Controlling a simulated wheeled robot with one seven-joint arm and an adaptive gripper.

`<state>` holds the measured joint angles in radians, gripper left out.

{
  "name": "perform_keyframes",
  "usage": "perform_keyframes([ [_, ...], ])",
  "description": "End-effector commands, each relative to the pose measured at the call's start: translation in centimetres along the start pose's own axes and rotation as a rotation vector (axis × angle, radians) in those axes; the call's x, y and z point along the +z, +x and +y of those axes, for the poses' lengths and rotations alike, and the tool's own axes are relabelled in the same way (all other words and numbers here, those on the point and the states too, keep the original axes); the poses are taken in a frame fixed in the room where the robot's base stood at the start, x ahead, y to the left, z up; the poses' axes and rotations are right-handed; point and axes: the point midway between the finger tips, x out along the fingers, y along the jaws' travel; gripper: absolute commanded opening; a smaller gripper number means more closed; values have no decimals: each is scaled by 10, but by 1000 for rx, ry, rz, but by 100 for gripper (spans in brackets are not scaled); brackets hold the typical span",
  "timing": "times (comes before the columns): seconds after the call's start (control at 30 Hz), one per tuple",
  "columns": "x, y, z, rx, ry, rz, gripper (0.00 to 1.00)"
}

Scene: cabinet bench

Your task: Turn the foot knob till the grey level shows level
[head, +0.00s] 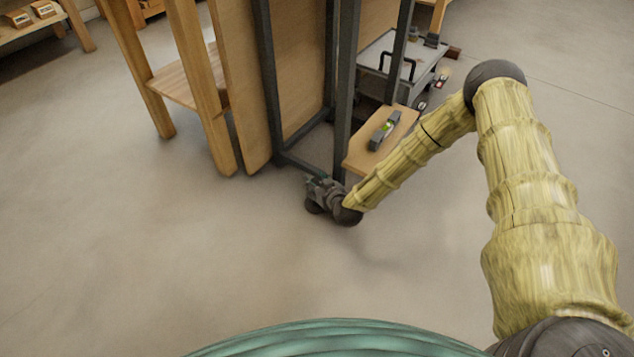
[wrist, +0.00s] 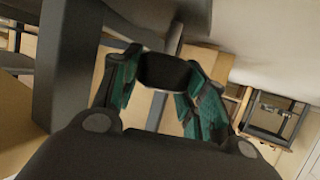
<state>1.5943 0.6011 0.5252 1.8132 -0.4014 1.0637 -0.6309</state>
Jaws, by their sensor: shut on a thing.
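The grey level (head: 385,131) lies on a small wooden board (head: 356,158) beside the dark metal frame in the head view. Its green vial shows, but the bubble is too small to read. My gripper (head: 322,184) is low, near the floor, at the foot of the frame's near post. In the wrist view my gripper's teal fingers (wrist: 164,80) are on both sides of the dark foot knob (wrist: 165,70) and shut on it. In the head view the knob is hidden by my gripper.
The dark frame (head: 345,90) stands close to my gripper. A wooden bench (head: 205,110) is to its left. A grey cart (head: 385,65) with a black handle stands behind the board. The floor (head: 180,260) in front is clear.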

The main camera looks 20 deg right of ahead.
Motion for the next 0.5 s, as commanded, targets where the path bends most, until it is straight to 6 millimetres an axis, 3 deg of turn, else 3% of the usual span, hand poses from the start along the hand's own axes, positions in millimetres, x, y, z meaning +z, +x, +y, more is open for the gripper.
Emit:
perform_keyframes([
  [0.5, -6, -2, -2, 211, 85, 0, 19],
])
